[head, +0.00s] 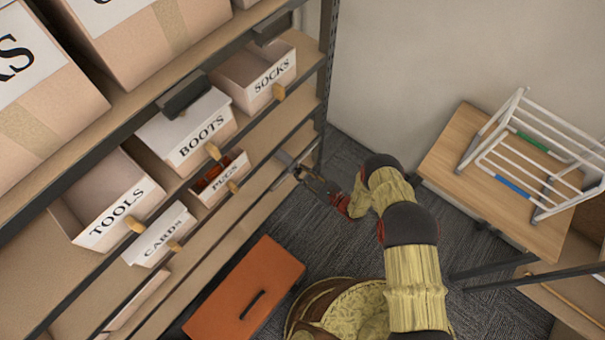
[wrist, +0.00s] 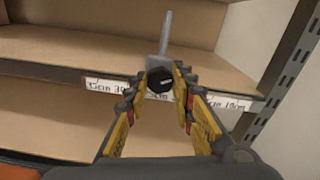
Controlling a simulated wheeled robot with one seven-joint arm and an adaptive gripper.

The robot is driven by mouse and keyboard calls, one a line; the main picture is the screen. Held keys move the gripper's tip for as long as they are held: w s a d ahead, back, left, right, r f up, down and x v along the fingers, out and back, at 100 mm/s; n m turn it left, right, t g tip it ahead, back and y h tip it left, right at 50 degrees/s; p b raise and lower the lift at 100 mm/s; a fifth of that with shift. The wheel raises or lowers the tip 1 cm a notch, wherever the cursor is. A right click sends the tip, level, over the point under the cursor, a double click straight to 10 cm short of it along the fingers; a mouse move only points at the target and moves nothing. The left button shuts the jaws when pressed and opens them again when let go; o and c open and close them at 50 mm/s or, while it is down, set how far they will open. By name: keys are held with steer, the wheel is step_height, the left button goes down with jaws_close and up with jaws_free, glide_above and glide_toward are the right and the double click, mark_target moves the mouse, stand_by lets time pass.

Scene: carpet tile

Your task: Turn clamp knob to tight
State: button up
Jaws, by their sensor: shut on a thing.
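The clamp knob (wrist: 160,80) is a dark round knob in the middle of the wrist view, with a pale line on its face. My gripper (wrist: 158,88) has yellow and dark fingers on either side of the knob and is shut on it. The grey metal clamp (wrist: 165,35) rises behind the knob at the edge of a shelf. In the head view the clamp (head: 284,158) sits at the right end of a shelf, with my gripper (head: 305,176) against it. The knob is hidden there by the fingers.
The shelf edge (wrist: 60,76) carries small labels beside the clamp, and a dark slotted post (wrist: 285,75) stands to the right. Labelled bins, such as the plugs bin (head: 222,188), fill the shelves. An orange box (head: 235,300) and a wooden table (head: 445,160) with a white rack (head: 530,165) flank my arm.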

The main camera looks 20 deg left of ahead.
jaws_close()
steer(key=shift+m+b, duration=0.3)
steer(key=m+b, duration=0.3)
steer(key=m, duration=0.2)
steer(key=m+b, duration=0.4)
steer(key=m, duration=0.1)
steer(key=shift+w+f+m, duration=0.15)
steer(key=shift+m, duration=0.25)
steer(key=m+b, duration=0.2)
steer(key=m, duration=0.3)
steer(key=m+b, duration=0.1)
steer(key=m, duration=0.4)
steer(key=shift+m+b, duration=0.3)
steer(key=shift+b, duration=0.05)
